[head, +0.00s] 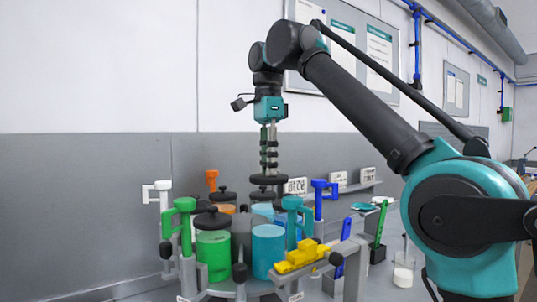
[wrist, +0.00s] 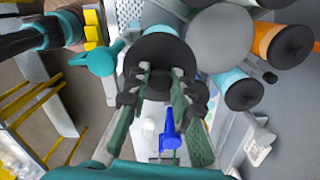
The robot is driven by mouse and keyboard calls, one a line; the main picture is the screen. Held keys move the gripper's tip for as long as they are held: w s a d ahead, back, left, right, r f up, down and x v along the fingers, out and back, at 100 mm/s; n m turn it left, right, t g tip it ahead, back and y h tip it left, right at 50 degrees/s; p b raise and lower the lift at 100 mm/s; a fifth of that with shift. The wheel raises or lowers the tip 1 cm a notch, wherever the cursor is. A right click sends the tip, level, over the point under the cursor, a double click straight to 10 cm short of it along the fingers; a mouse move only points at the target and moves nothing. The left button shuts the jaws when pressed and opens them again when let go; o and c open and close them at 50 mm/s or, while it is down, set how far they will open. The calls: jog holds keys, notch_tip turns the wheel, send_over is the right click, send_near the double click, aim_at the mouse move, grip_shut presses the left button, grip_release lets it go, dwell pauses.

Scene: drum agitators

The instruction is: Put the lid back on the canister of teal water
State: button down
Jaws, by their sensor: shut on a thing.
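My gripper (head: 268,172) points down and is shut on a black round lid (head: 268,180), held by its knob. In the wrist view the lid (wrist: 160,52) sits between the gripper fingers (wrist: 160,82). The canister of teal water (head: 269,252) stands at the front of the drum rack, with no lid seen on its rim. The held lid is above it in the head view, with a clear gap between them. In the wrist view the lid hides most of what lies beneath.
A green canister (head: 213,258) with a black lid stands at left. A light-blue canister (head: 262,209) and an orange one (wrist: 268,38), both lidded, stand nearby. A teal handle (head: 293,215), a blue handle (head: 319,195) and a yellow piece (head: 300,258) crowd the right side.

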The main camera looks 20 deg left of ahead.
jog(key=shift+f, duration=4.8)
jog(key=shift+f, duration=0.2)
jog(key=c, duration=1.3)
grip_release()
jog(key=shift+o, duration=0.7)
jog(key=o, duration=0.4)
jog(key=shift+r, duration=0.15)
jog(key=shift+r, duration=3.35)
jog(key=shift+c, duration=0.3)
